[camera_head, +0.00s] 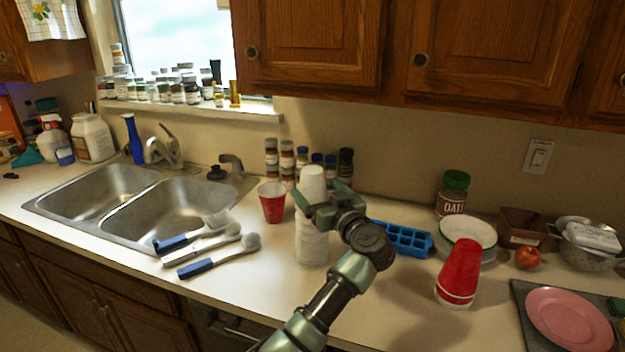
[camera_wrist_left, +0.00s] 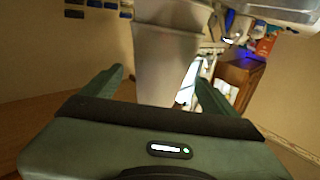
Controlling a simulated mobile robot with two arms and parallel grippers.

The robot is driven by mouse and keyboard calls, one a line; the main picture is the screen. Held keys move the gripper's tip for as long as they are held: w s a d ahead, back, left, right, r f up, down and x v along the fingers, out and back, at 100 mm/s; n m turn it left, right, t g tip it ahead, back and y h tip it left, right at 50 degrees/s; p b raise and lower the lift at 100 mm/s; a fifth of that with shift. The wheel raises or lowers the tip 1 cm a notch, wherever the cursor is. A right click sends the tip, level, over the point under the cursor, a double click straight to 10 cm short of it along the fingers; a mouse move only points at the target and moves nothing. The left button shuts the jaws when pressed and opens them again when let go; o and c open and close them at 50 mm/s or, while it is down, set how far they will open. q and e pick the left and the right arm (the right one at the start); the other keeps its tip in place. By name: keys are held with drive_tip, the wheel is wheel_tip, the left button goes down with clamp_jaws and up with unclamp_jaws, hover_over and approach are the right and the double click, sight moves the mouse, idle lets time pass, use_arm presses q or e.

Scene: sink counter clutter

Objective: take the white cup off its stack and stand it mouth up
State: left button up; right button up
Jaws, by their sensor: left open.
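The white cup (camera_head: 312,178) is at the top of a stack of white cups (camera_head: 312,248) on the counter. The stack appears mouth down, with the narrow end up. My left gripper (camera_head: 318,199) is open at the upper part of the stack, and its hand hides part of it. In the left wrist view a pale cup (camera_wrist_left: 165,65) shows between the two green fingers of my left gripper (camera_wrist_left: 160,78), with a gap at the right finger. I cannot tell whether either finger touches it. My right gripper is not in view.
A red cup (camera_head: 272,204) stands mouth up left of the stack. A blue ice tray (camera_head: 410,242) lies to the right, and a red cup stack (camera_head: 460,272) stands mouth down beyond it. Brushes (camera_head: 205,243) lie by the sink (camera_head: 160,212). Spice jars (camera_head: 287,158) stand behind.

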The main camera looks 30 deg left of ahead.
use_arm(q)
drive_tip(key=shift+x, duration=1)
drive_tip(key=shift+d, duration=0.1)
drive_tip(key=shift+c, duration=0.2)
drive_tip(key=c, duration=1.3)
drive_tip(key=shift+c, duration=0.2)
wheel_tip(320, 180, up, 29)
drive_tip(key=p, duration=0.8)
drive_tip(key=shift+f, duration=0.25)
